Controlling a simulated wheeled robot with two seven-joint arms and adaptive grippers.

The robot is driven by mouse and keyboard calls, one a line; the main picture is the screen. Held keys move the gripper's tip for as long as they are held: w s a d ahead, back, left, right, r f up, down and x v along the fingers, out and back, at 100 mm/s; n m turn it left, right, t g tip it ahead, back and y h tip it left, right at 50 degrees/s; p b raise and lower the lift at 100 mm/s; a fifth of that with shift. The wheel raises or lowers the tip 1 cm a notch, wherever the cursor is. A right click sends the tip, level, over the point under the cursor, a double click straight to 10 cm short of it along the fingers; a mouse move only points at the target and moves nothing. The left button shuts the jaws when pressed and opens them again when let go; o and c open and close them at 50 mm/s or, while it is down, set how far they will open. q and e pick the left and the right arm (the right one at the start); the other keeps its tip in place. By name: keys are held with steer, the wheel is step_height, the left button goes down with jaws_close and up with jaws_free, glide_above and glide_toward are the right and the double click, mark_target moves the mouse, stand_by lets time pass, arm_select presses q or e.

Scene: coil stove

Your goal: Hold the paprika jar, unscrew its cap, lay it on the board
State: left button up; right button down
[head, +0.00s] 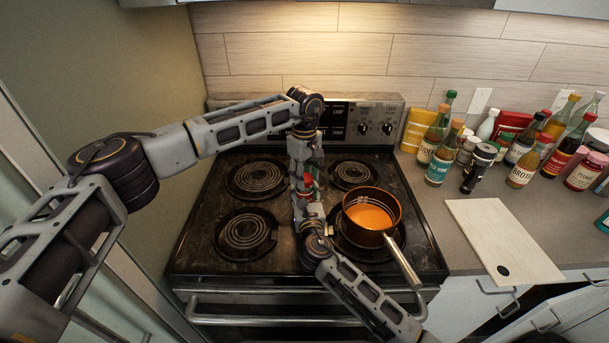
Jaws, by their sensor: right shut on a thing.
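My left gripper (305,167) points down above the middle of the stove, and its fingers are too small and overlapped to read. My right gripper (305,193) comes up from below and is shut on a small jar with red on it (308,180), taken as the paprika jar. The jar is mostly hidden between the two grippers, which are almost in line, one above the other. I cannot tell whether the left fingers touch the cap. The pale board (500,240) lies flat and bare on the counter at the right, with a dark round spot near its front end.
An orange pot (371,216) with orange liquid stands on the front right burner, close to my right arm, its handle pointing toward the front right. Several bottles and jars (520,168) crowd the counter behind the board. The left coil burners (245,231) are empty.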

arm_select(q)
steer(key=shift+c, duration=1.2)
steer(key=shift+n, duration=0.3)
steer(key=n, duration=0.9)
steer(key=shift+n, duration=0.3)
steer(key=n, duration=1.4)
steer(key=shift+n, duration=0.4)
steer(key=shift+r+n, duration=0.1)
steer(key=shift+n, duration=1.8)
